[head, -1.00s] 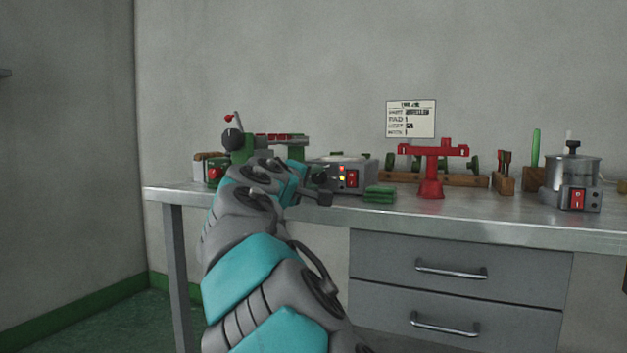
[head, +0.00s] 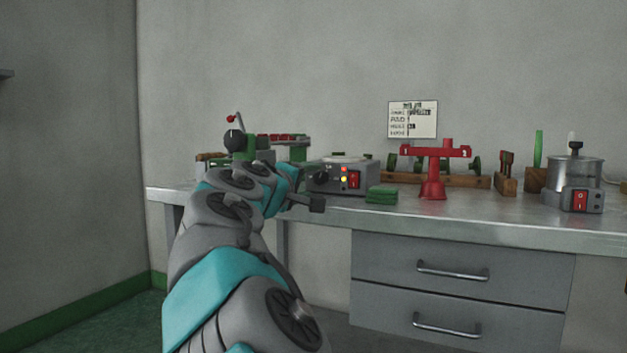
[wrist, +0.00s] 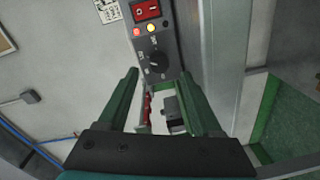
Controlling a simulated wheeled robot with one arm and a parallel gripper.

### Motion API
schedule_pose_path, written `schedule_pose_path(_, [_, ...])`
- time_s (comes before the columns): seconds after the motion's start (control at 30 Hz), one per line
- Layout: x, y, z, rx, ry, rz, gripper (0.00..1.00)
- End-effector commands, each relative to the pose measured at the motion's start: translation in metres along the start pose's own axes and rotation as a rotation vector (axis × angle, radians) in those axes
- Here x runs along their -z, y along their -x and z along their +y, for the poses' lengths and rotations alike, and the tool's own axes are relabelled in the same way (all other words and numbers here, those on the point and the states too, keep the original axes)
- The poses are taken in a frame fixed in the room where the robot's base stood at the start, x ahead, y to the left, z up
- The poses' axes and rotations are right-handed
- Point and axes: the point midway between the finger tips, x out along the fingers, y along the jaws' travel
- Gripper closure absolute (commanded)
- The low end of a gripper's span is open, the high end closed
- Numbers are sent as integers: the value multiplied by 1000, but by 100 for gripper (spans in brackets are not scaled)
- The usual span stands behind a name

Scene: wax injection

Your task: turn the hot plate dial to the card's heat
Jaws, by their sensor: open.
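The hot plate (head: 358,181) is a grey box on the bench with a round top, a red switch and small lit lamps on its front. Its black dial (wrist: 154,60) shows in the wrist view, beyond the fingertips and roughly between them. It also shows at the left of the hot plate's front in the head view (head: 323,178). My gripper (wrist: 159,74) is open and empty, with its green fingers apart on either side. The card (head: 412,119) hangs on the wall above the bench; its print is too small to read surely.
A green block stack (head: 382,195) lies just right of the hot plate. A red stand (head: 433,180) is farther right, then a metal pot (head: 574,172) on a grey base with a red switch. A green and red device (head: 240,145) stands behind my arm on the left.

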Motion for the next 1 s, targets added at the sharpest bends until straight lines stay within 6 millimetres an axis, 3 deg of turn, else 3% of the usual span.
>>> schedule_pose_path(0.23, [1, 30, 2, -2, -1, 2, 32])
schedule_pose_path(0.73, [-2, 35, 4, 4, -10, -1, 32])
schedule_pose_path(0.87, [-14, 35, 24, 39, -79, -9, 32])
schedule_pose_path(1.0, [-43, 40, 67, 145, -271, -13, 32])
